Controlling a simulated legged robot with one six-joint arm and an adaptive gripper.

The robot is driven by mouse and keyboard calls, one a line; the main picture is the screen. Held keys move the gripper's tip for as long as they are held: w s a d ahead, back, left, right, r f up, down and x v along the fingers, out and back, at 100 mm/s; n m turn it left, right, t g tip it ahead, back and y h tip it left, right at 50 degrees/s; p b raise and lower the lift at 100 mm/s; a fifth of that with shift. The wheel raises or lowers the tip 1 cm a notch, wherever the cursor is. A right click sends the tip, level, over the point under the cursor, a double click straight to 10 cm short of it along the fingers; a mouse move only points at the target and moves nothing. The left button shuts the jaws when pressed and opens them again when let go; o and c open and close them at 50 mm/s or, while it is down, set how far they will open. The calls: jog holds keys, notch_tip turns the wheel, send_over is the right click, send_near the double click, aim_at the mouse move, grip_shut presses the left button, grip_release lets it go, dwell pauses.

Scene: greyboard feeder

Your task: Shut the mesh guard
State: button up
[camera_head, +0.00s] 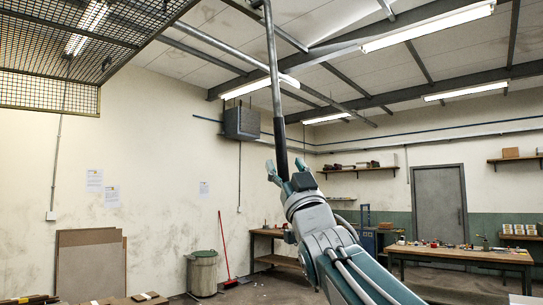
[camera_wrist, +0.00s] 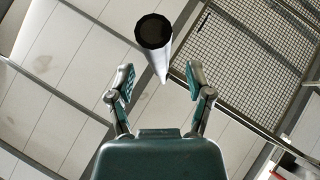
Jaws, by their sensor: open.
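The mesh guard (camera_head: 60,55), a wire grid in a metal frame, is raised overhead at the upper left of the head view. Its grid also shows at the upper right of the wrist view (camera_wrist: 250,62). A grey pole (camera_head: 273,75) with a dark lower grip (camera_head: 281,135) hangs down from above; its top is cut off, so I cannot tell what it joins. My gripper (camera_head: 285,170) is open and points up at the pole's lower end. In the wrist view, the pole's dark round end (camera_wrist: 154,31) lies just beyond and between my fingertips (camera_wrist: 159,78).
A workbench (camera_head: 460,254) with small items stands at the right, before a grey door (camera_head: 438,200). A bin (camera_head: 202,272) and a red broom (camera_head: 224,245) stand by the left wall, near leaning boards (camera_head: 91,268). The air around the pole looks clear.

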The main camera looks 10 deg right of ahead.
aim_at(284, 161)
jog(key=shift+x, duration=1.9)
jog(key=shift+d, duration=0.1)
grip_shut()
